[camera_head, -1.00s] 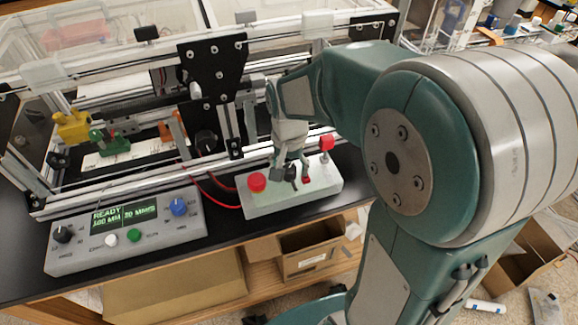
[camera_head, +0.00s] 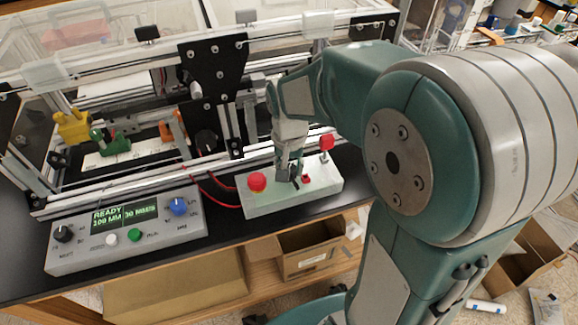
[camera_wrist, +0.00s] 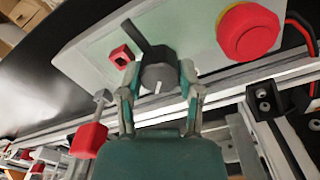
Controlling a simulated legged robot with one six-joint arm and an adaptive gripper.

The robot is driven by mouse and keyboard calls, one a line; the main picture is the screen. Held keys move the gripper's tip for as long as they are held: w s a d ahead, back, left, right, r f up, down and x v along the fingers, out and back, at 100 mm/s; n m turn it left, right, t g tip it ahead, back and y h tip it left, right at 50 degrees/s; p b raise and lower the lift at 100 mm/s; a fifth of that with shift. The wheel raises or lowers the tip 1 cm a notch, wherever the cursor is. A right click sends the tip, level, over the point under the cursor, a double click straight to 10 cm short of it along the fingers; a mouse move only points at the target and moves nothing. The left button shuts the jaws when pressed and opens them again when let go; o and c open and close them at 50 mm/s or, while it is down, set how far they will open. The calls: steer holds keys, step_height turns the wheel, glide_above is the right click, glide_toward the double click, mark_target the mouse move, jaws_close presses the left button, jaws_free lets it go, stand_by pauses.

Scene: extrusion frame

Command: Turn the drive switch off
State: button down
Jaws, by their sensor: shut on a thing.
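A pale grey-green control box (camera_head: 325,188) stands on the black bench, with a dark rotary switch (camera_wrist: 150,42) on its top that has a long black handle. My gripper (camera_wrist: 160,74) comes from above with its two fingers on either side of the switch's round dark body, shut on it. In the head view my gripper (camera_head: 290,168) covers much of the switch. A large red button (camera_wrist: 247,32) is on one side of the switch. A small red square part (camera_wrist: 121,56) is on the other side.
A red-capped lever (camera_wrist: 88,140) stands up at the box's far end, close to my gripper. The aluminium extrusion frame (camera_head: 130,185) runs just behind. A console with a green display (camera_head: 125,213), knobs and buttons sits to the left. Red cables (camera_head: 217,190) lie between.

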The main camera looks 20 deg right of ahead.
steer(key=n, duration=0.4)
steer(key=shift+f, duration=0.1)
steer(key=n, duration=0.4)
steer(key=shift+n, duration=0.4)
steer(key=n, duration=0.4)
steer(key=shift+s, duration=0.1)
steer(key=shift+n, duration=1.8)
steer(key=shift+c, duration=1.3)
jaws_free()
